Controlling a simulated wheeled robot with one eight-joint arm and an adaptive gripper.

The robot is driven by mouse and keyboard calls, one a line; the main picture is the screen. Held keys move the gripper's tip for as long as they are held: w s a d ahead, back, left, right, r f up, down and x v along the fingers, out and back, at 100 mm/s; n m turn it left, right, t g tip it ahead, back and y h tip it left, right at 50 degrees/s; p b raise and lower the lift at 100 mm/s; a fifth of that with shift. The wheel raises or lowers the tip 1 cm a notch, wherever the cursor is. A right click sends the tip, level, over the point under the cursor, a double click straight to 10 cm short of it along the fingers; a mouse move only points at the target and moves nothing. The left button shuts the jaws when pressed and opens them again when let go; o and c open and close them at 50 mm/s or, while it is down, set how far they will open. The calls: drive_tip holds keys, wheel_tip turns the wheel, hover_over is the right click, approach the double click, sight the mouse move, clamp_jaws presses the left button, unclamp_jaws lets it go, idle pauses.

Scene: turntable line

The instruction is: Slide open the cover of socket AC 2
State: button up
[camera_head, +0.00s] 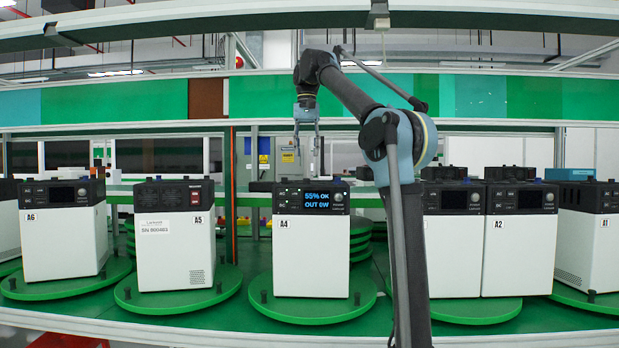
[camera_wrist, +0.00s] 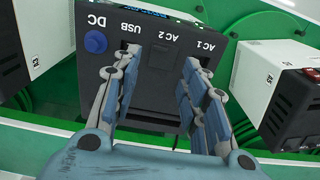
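The power unit A4 (camera_head: 312,250) is a white box with a black top, standing on a green turntable in the middle of the head view. Its display reads "55% OK, OUT 0W". In the wrist view its dark socket panel (camera_wrist: 155,98) shows upside down, with the labels DC, USB, AC 2 and AC 1. A dark cover at socket AC 2 (camera_wrist: 162,57) lies between my fingers. My gripper (camera_head: 307,149) is above unit A4; in the wrist view its fingers (camera_wrist: 163,68) are spread and empty. Whether they touch the panel cannot be told.
A blue round DC cap (camera_wrist: 95,41) is at the panel's left. Unit A5 (camera_head: 175,248) stands left of A4, and unit A2 (camera_head: 517,255) stands to the right. A green shelf beam (camera_head: 130,104) runs behind my arm. Floor room between turntables is small.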

sight(304, 181)
drive_tip(key=shift+f, duration=4.3)
clamp_jaws()
